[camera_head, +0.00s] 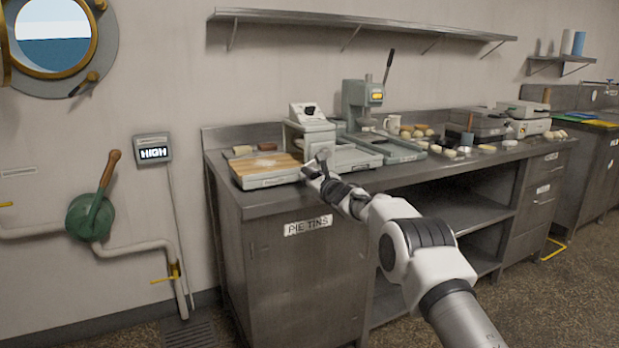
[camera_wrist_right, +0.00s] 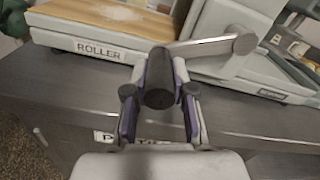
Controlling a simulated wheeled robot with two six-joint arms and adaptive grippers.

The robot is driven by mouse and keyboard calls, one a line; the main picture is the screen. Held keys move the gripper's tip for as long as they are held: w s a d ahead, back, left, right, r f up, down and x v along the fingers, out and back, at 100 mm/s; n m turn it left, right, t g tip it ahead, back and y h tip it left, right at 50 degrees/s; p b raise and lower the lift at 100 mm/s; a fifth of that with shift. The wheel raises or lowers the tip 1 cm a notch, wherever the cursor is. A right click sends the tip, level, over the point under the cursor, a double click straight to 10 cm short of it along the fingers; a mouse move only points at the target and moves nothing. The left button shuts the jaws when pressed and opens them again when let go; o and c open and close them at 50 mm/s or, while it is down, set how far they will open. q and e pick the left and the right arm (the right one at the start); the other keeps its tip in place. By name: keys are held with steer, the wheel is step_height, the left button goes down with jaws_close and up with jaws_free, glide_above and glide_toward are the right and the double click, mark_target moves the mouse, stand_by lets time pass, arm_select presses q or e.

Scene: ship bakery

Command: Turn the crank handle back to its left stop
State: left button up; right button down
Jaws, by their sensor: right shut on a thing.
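The dough roller (camera_head: 308,132) stands on the steel counter, with a wooden board at its left end and a "ROLLER" label that shows in the right wrist view (camera_wrist_right: 100,50). Its crank has a metal arm (camera_wrist_right: 208,46) running from a round hub at the right to a dark cylindrical crank handle (camera_wrist_right: 160,88) at the left. My right gripper (camera_head: 318,174) is at the roller's front, shut on the crank handle, with one finger on each side of it. The fingers (camera_wrist_right: 160,98) partly hide the grip. My left gripper is not in view.
The counter (camera_head: 262,203) has a bare strip along its front edge. A grey press (camera_head: 358,102) with a lever, a white mug (camera_head: 391,124) and several dough pieces stand farther right. A green wall pump (camera_head: 90,217) and a "HIGH" display (camera_head: 153,149) are on the left wall.

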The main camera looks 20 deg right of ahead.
steer(key=shift+d+r, duration=0.2)
steer(key=shift+r, duration=0.1)
steer(key=c, duration=1.3)
jaws_free()
steer(key=o, duration=0.3)
steer(key=shift+d+f, duration=0.1)
steer(key=shift+f, duration=0.05)
steer(key=shift+r, duration=0.2)
step_height(320, 180, up, 10)
steer(key=shift+f, duration=0.2)
